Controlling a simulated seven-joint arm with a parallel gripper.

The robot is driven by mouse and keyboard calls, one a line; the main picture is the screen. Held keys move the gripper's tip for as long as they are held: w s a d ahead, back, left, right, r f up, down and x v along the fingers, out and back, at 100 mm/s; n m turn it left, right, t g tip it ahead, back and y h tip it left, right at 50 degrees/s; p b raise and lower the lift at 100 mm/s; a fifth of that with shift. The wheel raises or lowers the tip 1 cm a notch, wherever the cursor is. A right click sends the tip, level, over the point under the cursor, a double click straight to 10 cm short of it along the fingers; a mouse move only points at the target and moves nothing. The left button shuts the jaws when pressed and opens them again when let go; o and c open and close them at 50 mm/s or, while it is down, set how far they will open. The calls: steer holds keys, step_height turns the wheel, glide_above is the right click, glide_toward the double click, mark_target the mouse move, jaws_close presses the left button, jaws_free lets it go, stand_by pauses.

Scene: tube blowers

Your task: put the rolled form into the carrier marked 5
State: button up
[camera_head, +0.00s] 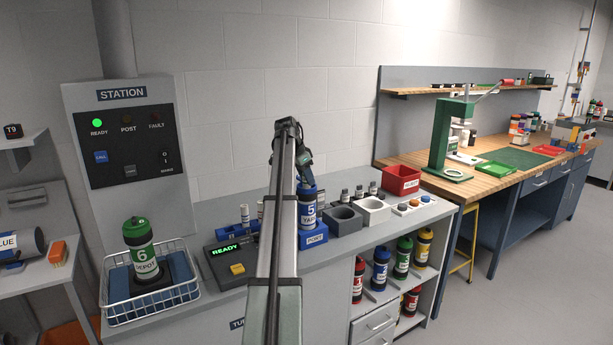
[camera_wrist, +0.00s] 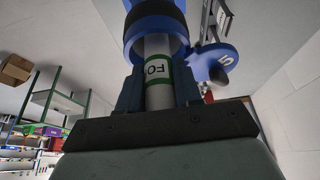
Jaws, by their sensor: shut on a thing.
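The carrier marked 5 (camera_head: 310,215) stands upright on the port at the bench, with a blue top and a white label. In the wrist view its blue collar (camera_wrist: 155,25) is at the top, and its round blue lid (camera_wrist: 215,62) marked 5 is swung out to the right. My gripper (camera_head: 304,163) is directly above the carrier. In the wrist view my gripper (camera_wrist: 158,92) is shut on the rolled form (camera_wrist: 157,68), a white roll with a green-edged label. The form's far end passes inside the collar; how deep is hidden. The form cannot be made out in the head view.
A green carrier marked 6 (camera_head: 139,245) stands in a wire basket (camera_head: 152,310) at left. The station panel (camera_head: 127,140) shows a green ready light. More carriers (camera_head: 381,268) stand on lower shelves.

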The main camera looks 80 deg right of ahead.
steer(key=o, duration=1.1)
steer(key=v, duration=1.4)
steer(key=shift+f, duration=0.1)
